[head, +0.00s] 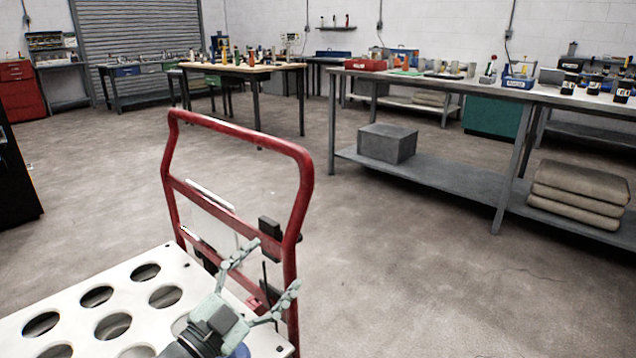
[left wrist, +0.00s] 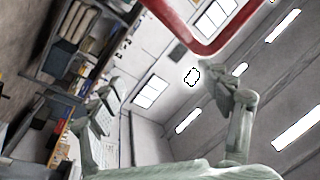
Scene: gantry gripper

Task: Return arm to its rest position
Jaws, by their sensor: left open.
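My left gripper (head: 268,275) shows at the bottom middle of the head view, over the right corner of a white plate with round holes (head: 68,297). Its two pale green fingers are spread apart with nothing between them. In the left wrist view the fingers of my left gripper (left wrist: 155,85) are wide apart and empty, and the camera looks up toward the ceiling. A red tubular frame (head: 240,133) stands just beyond the gripper in the head view; part of the red frame (left wrist: 190,30) also crosses the top of the wrist view. My right gripper is not in view.
A long grey workbench (head: 430,80) with a lower shelf runs along the right, holding a grey box (head: 387,143) and folded sacks (head: 578,190). A wooden-topped table (head: 240,69) stands at the back. Open concrete floor (head: 400,260) lies between the red frame and the bench.

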